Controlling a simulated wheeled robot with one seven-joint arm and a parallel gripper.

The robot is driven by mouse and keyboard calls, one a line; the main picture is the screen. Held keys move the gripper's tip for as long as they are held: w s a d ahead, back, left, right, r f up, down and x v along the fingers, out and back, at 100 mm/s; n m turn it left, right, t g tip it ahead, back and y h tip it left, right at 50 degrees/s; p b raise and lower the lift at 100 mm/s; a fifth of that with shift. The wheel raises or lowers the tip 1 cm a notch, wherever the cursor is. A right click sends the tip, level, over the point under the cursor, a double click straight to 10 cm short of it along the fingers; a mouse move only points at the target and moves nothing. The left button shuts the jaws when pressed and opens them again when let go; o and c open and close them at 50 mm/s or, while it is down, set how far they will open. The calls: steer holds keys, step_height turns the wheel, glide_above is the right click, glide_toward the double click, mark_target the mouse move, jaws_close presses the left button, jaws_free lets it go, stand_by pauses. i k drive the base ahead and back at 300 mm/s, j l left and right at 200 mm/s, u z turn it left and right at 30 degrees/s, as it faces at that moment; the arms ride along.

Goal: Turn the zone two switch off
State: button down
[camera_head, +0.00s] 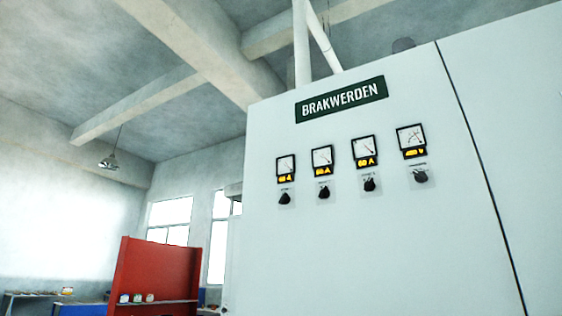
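Below the sign is a row of several square meters with yellow readouts. Under each meter sits a black rotary switch on a small label plate: the leftmost switch (285,198), the second switch (324,192), the third switch (369,184) and the rightmost switch (421,176). The label text is too small to read, so I cannot tell which one is zone two or how it is set. My gripper is not in view.
A red panel with a shelf (153,275) stands at the lower left, holding a few small containers. Behind it are windows (169,221) and a bench (35,296). A dark seam (484,177) runs down the cabinet's right part. The cabinet face around the switches is clear.

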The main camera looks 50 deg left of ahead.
mark_target(324, 193)
steer(key=u, duration=1.8)
